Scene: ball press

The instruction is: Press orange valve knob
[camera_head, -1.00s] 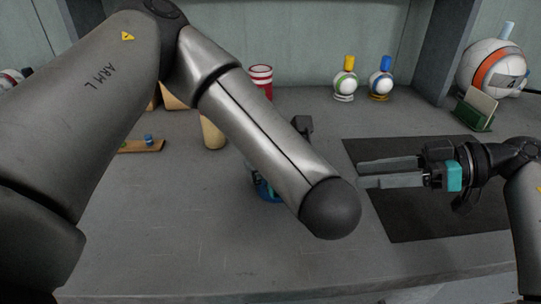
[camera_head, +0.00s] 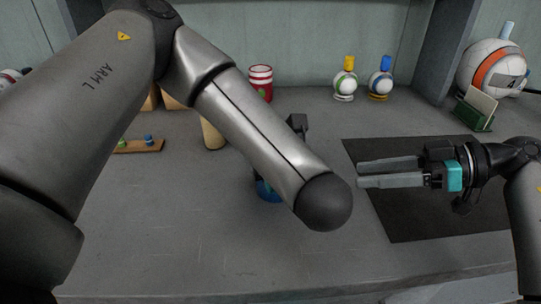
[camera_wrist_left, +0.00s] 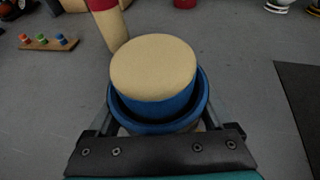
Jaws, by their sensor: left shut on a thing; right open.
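My left gripper (camera_wrist_left: 157,122) is shut on a blue round holder (camera_wrist_left: 150,128) with a wide tan top (camera_wrist_left: 153,67). In the head view my left forearm hides most of this, and only a bit of blue (camera_head: 266,190) shows below it. My right gripper (camera_head: 390,173) is open and empty over a dark mat (camera_head: 400,215). No clearly orange valve knob shows. A small wooden rack (camera_wrist_left: 48,46) carries a red-orange peg (camera_wrist_left: 24,38), a green one and a blue one; I cannot tell whether the first is the knob.
Two white balls with a yellow top (camera_head: 349,62) and a blue top (camera_head: 385,63) stand at the back. A large orange-banded ball (camera_head: 492,66) and a card holder (camera_head: 476,108) are at right. A red-and-white cylinder (camera_head: 261,82) stands behind my left arm. The front table is clear.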

